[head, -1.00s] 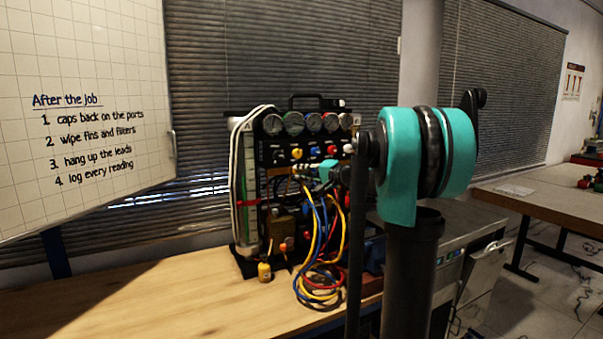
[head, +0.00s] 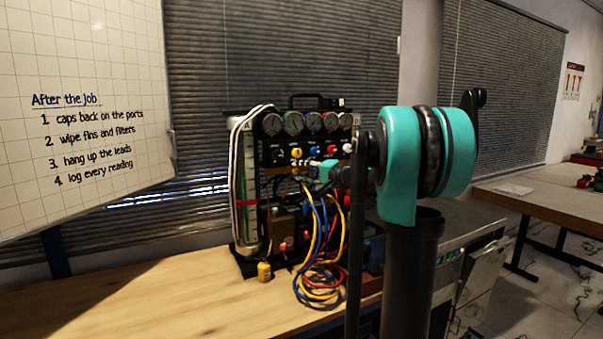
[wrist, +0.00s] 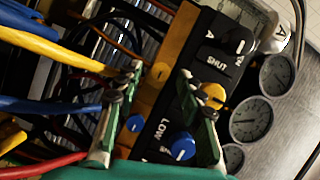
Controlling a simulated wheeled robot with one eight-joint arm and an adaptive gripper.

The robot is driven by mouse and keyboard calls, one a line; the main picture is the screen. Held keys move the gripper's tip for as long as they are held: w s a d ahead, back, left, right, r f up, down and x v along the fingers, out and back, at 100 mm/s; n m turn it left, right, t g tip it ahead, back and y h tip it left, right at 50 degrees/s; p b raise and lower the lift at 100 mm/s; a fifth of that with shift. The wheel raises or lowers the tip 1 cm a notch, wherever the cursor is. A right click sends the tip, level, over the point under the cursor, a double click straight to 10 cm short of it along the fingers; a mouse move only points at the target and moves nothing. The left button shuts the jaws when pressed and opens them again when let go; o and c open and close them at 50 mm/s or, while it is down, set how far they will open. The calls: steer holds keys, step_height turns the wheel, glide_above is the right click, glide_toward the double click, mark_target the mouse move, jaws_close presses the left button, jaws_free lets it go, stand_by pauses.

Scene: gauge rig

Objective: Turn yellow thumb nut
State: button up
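In the wrist view a small round yellow piece (wrist: 160,72), which looks like the thumb nut, sits on the orange-brown strip of the gauge rig. A larger yellow knob (wrist: 213,95) is on the black panel beside it, partly covered by a finger. My gripper (wrist: 174,80) is open, its two green-and-black fingers spread, with the small yellow piece between the tips in this view. I cannot tell whether a finger touches either yellow part. In the head view my gripper (head: 304,164) is in front of the rig, below its yellow knob (head: 297,153); the small yellow piece cannot be made out there.
A blue knob (wrist: 180,147) and a small blue piece (wrist: 135,123) are close by. Yellow, blue and red hoses (head: 318,275) hang in front of the rig. A small yellow bottle (head: 264,271) stands on the wooden bench (head: 150,300), whose left part is clear.

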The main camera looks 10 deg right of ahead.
steer(key=v, duration=1.2)
steer(key=shift+a+f, duration=0.15)
steer(key=s+a+f+n+g+h, duration=0.25)
steer(key=s+a+f, duration=0.35)
steer(key=f, duration=0.4)
steer(key=s+a+f+n+g+h, duration=0.1)
steer(key=s+a+f+g, duration=0.25)
steer(key=s+f, duration=0.6)
steer(key=s+d+f+n+g+h, duration=0.1)
steer(key=s+d+f+n+h, duration=0.1)
steer(key=s+f, duration=0.6)
steer(key=s+d+f+n+g+h, duration=0.1)
steer(key=s+d+f+h, duration=0.2)
steer(key=s+f, duration=0.6)
steer(key=shift+f+n+g+h, duration=0.35)
steer(key=shift+f+h, duration=0.2)
steer(key=shift+h, duration=0.6)
